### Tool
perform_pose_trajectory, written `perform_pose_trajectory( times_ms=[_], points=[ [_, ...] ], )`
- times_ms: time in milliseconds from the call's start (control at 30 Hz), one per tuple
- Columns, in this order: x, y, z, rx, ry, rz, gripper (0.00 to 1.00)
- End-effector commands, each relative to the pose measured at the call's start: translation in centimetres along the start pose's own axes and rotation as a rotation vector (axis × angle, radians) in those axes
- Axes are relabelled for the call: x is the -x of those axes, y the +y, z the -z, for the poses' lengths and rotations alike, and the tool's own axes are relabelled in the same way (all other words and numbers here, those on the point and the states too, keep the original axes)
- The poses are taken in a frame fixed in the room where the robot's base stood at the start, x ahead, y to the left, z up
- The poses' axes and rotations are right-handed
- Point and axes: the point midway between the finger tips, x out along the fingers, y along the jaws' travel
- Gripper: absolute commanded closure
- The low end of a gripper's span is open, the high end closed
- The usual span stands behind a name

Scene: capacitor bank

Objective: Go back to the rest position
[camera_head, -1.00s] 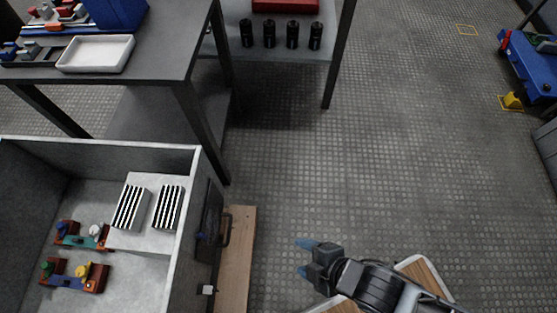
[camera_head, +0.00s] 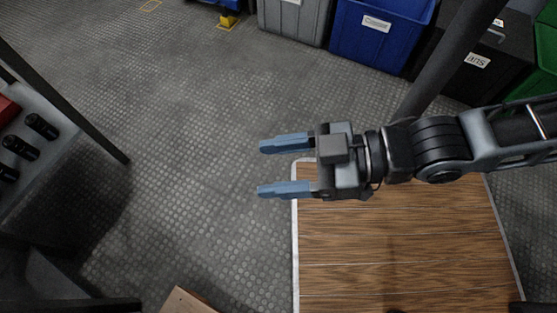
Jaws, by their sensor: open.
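My gripper (camera_head: 272,168) is in the middle of the head view, at the end of my arm, which comes in from the right. Its two blue fingers point left and stand well apart, with nothing between them. The fingertips are over the bare grey floor. The gripper's body and wrist are above a wood-topped surface with a pale edge. The gripper touches nothing that I can see.
A bench (camera_head: 50,150) with several black cylinders (camera_head: 41,126) and a red thing stands at the left. A grey bin (camera_head: 295,20), a blue bin (camera_head: 378,30) and a black bin (camera_head: 470,62) line the back. Open floor (camera_head: 190,130) lies between.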

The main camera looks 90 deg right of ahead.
Motion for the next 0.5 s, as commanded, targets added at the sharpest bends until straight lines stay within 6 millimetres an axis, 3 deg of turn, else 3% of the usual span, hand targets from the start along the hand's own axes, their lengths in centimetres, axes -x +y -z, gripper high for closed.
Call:
perform_pose_trajectory(
  times_ms=[267,500],
  points=[
    [0.5,0.0,1.8,0.002,-0.001,0.001,0.38],
    [2.1,0.0,7.5,0.003,-0.002,0.001,0.38]
  ],
)
